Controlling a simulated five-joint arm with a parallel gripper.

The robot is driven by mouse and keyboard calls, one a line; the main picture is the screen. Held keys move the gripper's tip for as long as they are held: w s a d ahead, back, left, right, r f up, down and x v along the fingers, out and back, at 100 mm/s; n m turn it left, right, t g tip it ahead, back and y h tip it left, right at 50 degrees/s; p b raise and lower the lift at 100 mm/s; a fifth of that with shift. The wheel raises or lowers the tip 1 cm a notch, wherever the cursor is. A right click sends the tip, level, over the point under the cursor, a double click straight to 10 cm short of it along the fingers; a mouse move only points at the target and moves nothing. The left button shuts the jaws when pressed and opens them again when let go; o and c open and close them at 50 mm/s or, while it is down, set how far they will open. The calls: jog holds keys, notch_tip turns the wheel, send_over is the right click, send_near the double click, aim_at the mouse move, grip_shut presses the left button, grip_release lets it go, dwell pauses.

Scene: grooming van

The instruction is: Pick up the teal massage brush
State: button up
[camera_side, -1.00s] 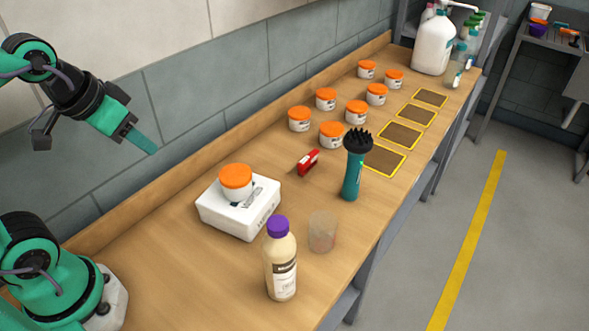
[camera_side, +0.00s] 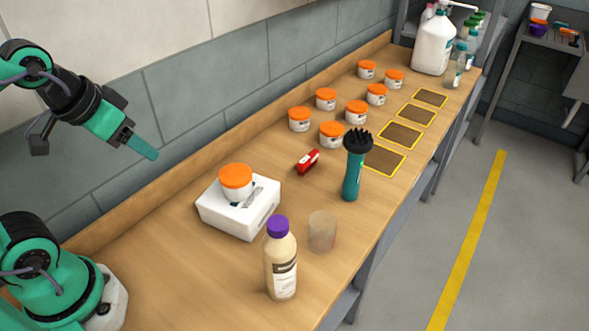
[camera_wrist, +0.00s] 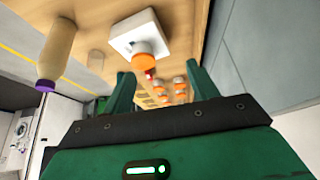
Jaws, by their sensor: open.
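The teal massage brush (camera_side: 353,172) stands upright on the wooden bench in the side view, its black bristled head at the top. It is right of the middle, just in front of a yellow-edged brown square (camera_side: 384,160). I cannot make it out in the wrist view. My gripper (camera_side: 146,148) is in the air at the upper left of the side view, well apart from the brush. Its two green fingers stand apart and empty in the wrist view (camera_wrist: 160,82).
A white box (camera_side: 240,218) carries an orange-lidded jar (camera_side: 236,182). A purple-capped bottle (camera_side: 281,264), a clear cup (camera_side: 322,232) and a red clip-like item (camera_side: 307,162) stand nearby. Several orange-lidded jars and a large white jug (camera_side: 433,44) are farther back.

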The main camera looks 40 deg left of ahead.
jog(key=o, duration=0.5)
jog(key=shift+c, duration=0.2)
jog(key=w+d+r+m+g, duration=0.1)
jog(key=w+d+r+m, duration=0.2)
jog(key=w+r+m, duration=0.55)
jog(key=m+g, duration=0.5)
jog(key=m, duration=1.6)
send_over(360, 134)
jog(key=f, duration=1.1)
jog(key=shift+a+f, duration=0.1)
jog(key=shift+a, duration=0.1)
jog(key=shift+d+f+m, duration=0.25)
jog(key=shift+m, duration=0.1)
